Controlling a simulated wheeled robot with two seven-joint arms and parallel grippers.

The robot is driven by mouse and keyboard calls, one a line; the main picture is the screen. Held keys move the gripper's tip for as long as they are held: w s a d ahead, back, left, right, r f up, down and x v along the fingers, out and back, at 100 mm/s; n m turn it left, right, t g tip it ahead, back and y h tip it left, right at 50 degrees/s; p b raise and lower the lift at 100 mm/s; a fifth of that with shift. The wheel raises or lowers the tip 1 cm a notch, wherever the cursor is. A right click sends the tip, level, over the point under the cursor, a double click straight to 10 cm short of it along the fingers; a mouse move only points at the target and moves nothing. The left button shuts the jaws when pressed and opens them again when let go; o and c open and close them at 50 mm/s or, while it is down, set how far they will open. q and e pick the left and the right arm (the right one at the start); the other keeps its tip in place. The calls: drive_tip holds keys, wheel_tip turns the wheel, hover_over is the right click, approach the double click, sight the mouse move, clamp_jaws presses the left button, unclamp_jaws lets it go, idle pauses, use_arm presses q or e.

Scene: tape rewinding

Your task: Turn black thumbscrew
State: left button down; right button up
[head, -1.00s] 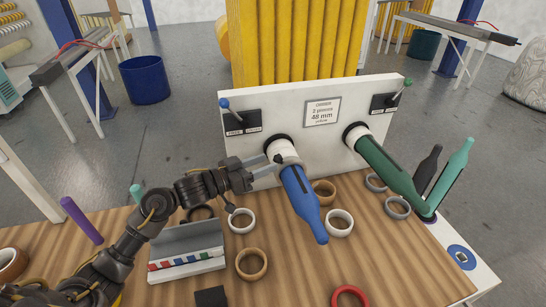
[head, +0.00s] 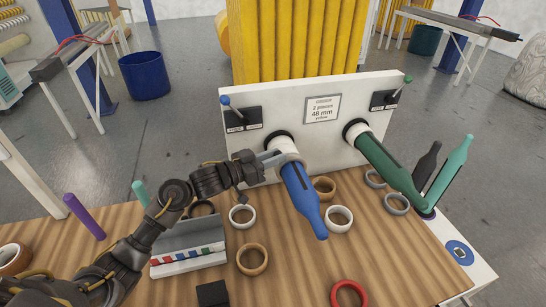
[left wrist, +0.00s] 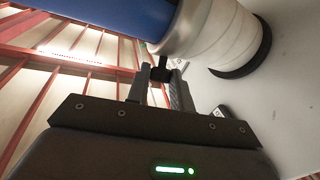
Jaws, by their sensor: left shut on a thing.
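The black thumbscrew (left wrist: 159,71) shows in the left wrist view as a small dark block on the side of the pale collar (left wrist: 205,30). My left gripper (left wrist: 158,84) is shut on it. In the head view the left gripper (head: 274,157) is at the left side of the collar (head: 287,149), and its fingers hide the thumbscrew. The blue bottle-shaped mandrel (head: 302,200) sticks out of the collar toward the front. My right gripper is not in view.
A white panel (head: 350,101) stands behind the collar. A green mandrel (head: 391,168) is on the right. Several tape rings, such as a white one (head: 338,219) and a tan one (head: 252,260), lie on the wooden table (head: 310,280). A grey rack (head: 190,241) stands below my left arm.

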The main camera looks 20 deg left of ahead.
use_arm(q)
drive_tip(key=shift+m+h, duration=0.3)
drive_tip(key=m+g+h+b, duration=0.1)
drive_tip(key=m+g+b, duration=0.2)
drive_tip(key=m+g+h+b, duration=0.2)
drive_tip(key=m+g+b, duration=0.1)
drive_tip(key=m+b, duration=0.1)
drive_tip(key=w+m+g+h+b, duration=0.1)
drive_tip(key=m+g+b, duration=0.2)
drive_tip(key=m+g, duration=0.1)
drive_tip(key=shift+a+f+h, duration=0.15)
drive_tip(key=shift+a+h, duration=0.15)
drive_tip(key=shift+h, duration=0.1)
drive_tip(key=shift+m+g+b, duration=0.5)
drive_tip(key=shift+m+b, duration=0.2)
drive_tip(key=c, duration=1.5)
unclamp_jaws()
drive_tip(key=o, duration=0.3)
drive_tip(key=shift+r, duration=0.2)
